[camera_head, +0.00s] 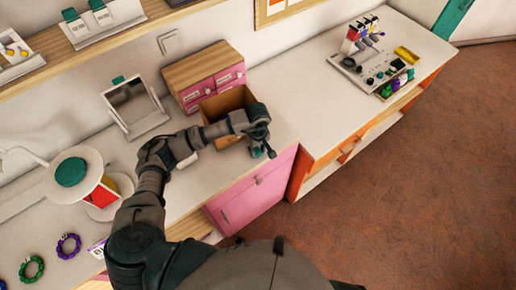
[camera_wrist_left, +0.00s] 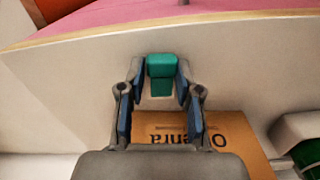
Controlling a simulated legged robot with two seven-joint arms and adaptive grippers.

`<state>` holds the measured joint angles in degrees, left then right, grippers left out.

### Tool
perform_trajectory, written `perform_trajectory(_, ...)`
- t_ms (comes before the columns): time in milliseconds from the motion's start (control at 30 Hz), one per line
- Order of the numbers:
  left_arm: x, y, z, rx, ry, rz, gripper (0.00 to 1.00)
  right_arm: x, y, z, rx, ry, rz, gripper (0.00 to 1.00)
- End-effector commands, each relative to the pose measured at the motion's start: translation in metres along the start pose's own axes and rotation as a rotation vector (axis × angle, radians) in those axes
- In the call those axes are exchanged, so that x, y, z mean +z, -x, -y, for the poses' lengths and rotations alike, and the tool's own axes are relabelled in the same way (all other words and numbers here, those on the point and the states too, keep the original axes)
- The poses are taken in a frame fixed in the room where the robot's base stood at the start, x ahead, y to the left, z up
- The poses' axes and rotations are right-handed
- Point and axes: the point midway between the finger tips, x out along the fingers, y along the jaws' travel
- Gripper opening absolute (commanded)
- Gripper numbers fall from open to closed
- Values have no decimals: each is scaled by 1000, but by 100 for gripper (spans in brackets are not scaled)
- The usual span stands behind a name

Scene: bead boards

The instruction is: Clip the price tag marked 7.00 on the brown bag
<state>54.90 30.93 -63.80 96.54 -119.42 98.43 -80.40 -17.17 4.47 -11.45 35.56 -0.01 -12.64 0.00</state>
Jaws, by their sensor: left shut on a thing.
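My left gripper (camera_head: 262,132) is above the counter near its front edge, beside the open-topped brown bag (camera_head: 223,101). In the left wrist view, my left gripper (camera_wrist_left: 160,88) is shut on a teal clip (camera_wrist_left: 161,68) between its blue-padded fingers. The brown bag (camera_wrist_left: 232,132) shows below the fingers there, with upside-down dark lettering partly covered by the gripper. No number 7.00 can be read, and I cannot tell whether a tag hangs from the clip. My arm covers part of the bag in the head view. My right gripper is not in view.
A pink drawer box (camera_head: 213,83) stands behind the bag. A framed stand (camera_head: 134,108) and a round display (camera_head: 72,172) are left. Green (camera_head: 32,268) and purple (camera_head: 69,246) bead rings lie front left. The right counter (camera_head: 300,95) is mostly clear.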

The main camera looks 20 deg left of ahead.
Motion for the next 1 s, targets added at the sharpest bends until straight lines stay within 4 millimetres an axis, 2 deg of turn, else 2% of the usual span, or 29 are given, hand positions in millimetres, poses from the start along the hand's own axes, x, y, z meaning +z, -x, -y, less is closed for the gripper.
perform_trajectory(100,0,-4,0,0,0,0,17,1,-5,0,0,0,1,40)
perform_trajectory(133,0,-4,0,0,0,0,38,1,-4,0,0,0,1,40)
perform_trajectory(200,0,-3,0,0,0,0,56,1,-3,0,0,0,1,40)
perform_trajectory(233,0,-3,0,0,0,0,59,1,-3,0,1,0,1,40)
perform_trajectory(533,0,-2,0,0,0,0,59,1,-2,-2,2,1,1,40)
perform_trajectory(667,1,-1,0,-1,1,2,59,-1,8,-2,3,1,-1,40)
perform_trajectory(867,-6,39,4,4,1,-6,59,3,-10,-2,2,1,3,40)
perform_trajectory(1000,-7,79,5,4,-1,-4,59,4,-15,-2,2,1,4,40)
